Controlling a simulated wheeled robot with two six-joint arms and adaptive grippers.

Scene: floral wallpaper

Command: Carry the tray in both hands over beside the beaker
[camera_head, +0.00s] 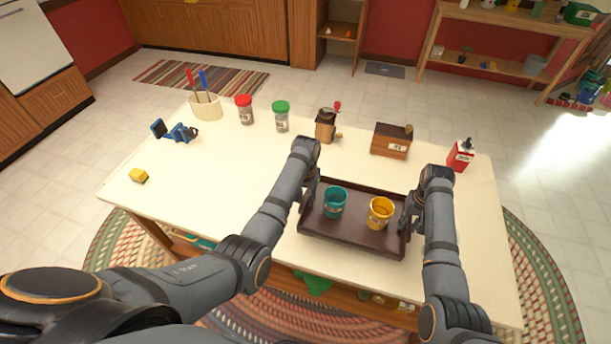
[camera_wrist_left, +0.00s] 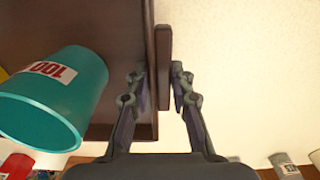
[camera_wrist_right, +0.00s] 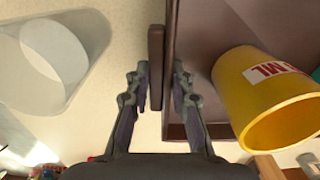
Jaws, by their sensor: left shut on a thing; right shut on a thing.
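The dark brown tray (camera_head: 350,239) is over the right part of the table, with a teal cup (camera_head: 335,203) and a yellow cup (camera_head: 380,213) standing in it. My left gripper (camera_head: 309,193) is shut on the tray's left handle, a brown bar that shows between its fingers in the left wrist view (camera_wrist_left: 163,70). My right gripper (camera_head: 404,214) is shut on the right handle, seen in the right wrist view (camera_wrist_right: 156,70). A clear beaker (camera_wrist_right: 52,60) stands outside the tray in the right wrist view; my right arm seems to hide it in the head view.
Along the table's (camera_head: 230,190) far side stand a utensil holder (camera_head: 206,107), red-lidded jar (camera_head: 245,112), green-lidded jar (camera_head: 281,118), grinder (camera_head: 325,127), wooden box (camera_head: 390,142) and red bottle (camera_head: 460,156). A blue clamp-like tool (camera_head: 178,132) and yellow block (camera_head: 139,176) lie left. The left-middle tabletop is clear.

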